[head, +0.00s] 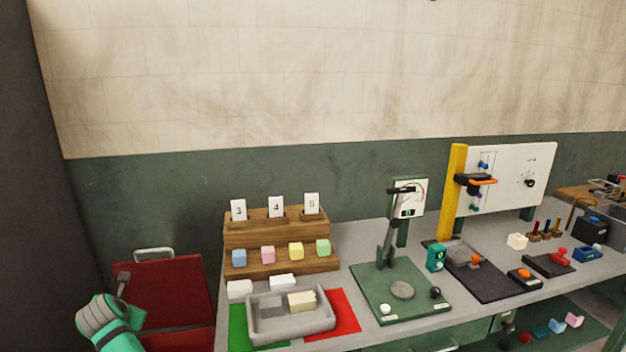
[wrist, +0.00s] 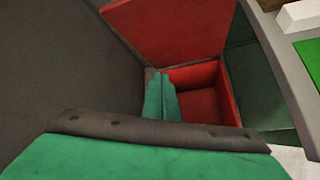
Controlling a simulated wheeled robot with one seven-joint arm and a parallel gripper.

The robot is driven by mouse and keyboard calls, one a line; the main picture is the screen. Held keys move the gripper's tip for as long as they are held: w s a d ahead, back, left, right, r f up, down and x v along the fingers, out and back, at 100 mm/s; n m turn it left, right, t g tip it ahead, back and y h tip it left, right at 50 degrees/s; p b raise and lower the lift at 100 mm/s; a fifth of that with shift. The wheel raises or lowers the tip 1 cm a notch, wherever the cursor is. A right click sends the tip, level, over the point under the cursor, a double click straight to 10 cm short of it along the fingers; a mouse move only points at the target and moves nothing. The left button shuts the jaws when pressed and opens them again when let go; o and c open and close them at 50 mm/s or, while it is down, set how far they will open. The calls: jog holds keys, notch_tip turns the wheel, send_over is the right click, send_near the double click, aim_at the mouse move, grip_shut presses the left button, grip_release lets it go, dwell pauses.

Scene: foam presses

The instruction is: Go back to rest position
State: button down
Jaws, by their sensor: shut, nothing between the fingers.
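My gripper shows in the wrist view (wrist: 160,95), where its green fingers are together with nothing between them. It hangs above and in front of an open red bin (wrist: 200,95), clear of the bench. In the head view my green and grey arm (head: 112,322) is at the lower left, left of the bench. The gripper's fingertips are hard to make out there.
The grey bench (head: 352,238) begins right of my arm. A grey tray (head: 257,327) with foam blocks sits on it between green and red mats. A wooden stepped rack (head: 236,239), a green press (head: 372,290) and a white panel (head: 520,170) stand behind or farther right. The red bin lid (head: 172,293) stands raised.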

jog(key=s+d+f+m+y, duration=0.1)
jog(key=s+d+f+m, duration=0.35)
jog(key=f, duration=0.55)
jog(key=s+d+f+m+y, duration=0.1)
jog(key=s+d+f+m, duration=0.4)
jog(key=f, duration=0.4)
jog(key=s+d+f+m+t, duration=0.1)
jog(key=s+d+f+m, duration=0.35)
jog(key=s+d, duration=0.35)
jog(key=s+d+f+m+t, duration=0.1)
jog(key=s+d+f+m, duration=0.35)
jog(key=d, duration=0.55)
jog(key=s+d+r+m+t+h, duration=0.35)
jog(key=s+d+m, duration=0.55)
jog(key=s+d, duration=0.7)
jog(key=s+d+r+m+h, duration=0.3)
jog(key=s+d+r+m, duration=0.4)
jog(key=s+d+r, duration=0.4)
jog(key=s+r+t, duration=0.1)
jog(key=s+r, duration=0.1)
jog(key=s, duration=0.2)
jog(key=shift+d+r, duration=0.2)
jog(key=shift+w+m+h, duration=0.2)
jog(key=shift+m+h, duration=0.05)
